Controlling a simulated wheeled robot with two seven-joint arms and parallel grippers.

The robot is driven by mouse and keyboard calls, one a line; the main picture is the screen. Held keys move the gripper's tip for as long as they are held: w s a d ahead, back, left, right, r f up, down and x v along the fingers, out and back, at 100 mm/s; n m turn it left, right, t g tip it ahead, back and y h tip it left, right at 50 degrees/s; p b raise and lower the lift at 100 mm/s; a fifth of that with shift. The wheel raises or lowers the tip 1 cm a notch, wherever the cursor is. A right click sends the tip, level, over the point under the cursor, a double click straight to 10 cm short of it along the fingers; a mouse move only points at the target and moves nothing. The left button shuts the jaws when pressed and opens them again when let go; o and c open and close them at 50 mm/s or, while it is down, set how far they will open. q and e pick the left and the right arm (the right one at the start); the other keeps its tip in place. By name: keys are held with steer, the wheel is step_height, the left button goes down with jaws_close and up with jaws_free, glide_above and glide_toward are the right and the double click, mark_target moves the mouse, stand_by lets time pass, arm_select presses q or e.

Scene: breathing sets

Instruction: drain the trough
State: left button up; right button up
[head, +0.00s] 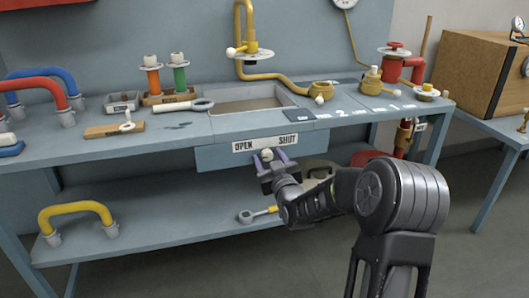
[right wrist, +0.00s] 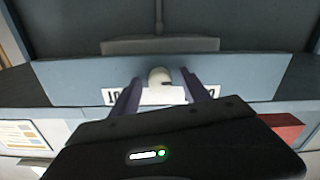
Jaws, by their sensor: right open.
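The trough (head: 252,104) is a rectangular recess in the blue-grey bench top, and its floor looks bare. Below it, the bench's front panel (head: 220,158) carries a white label (head: 264,143) reading OPEN at the left and SHUT at the right. My right gripper (head: 271,161) is open at the knob, one finger to each side. In the right wrist view the knob (right wrist: 160,76) shows between the parted fingers (right wrist: 162,88); I cannot tell whether they touch it. My left gripper is out of view.
A wooden box (head: 476,70) stands at right.

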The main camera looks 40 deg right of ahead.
mark_target(265, 151)
steer(key=x, duration=0.4)
steer(key=shift+w, duration=0.1)
steer(key=shift+c, duration=0.4)
jaws_close()
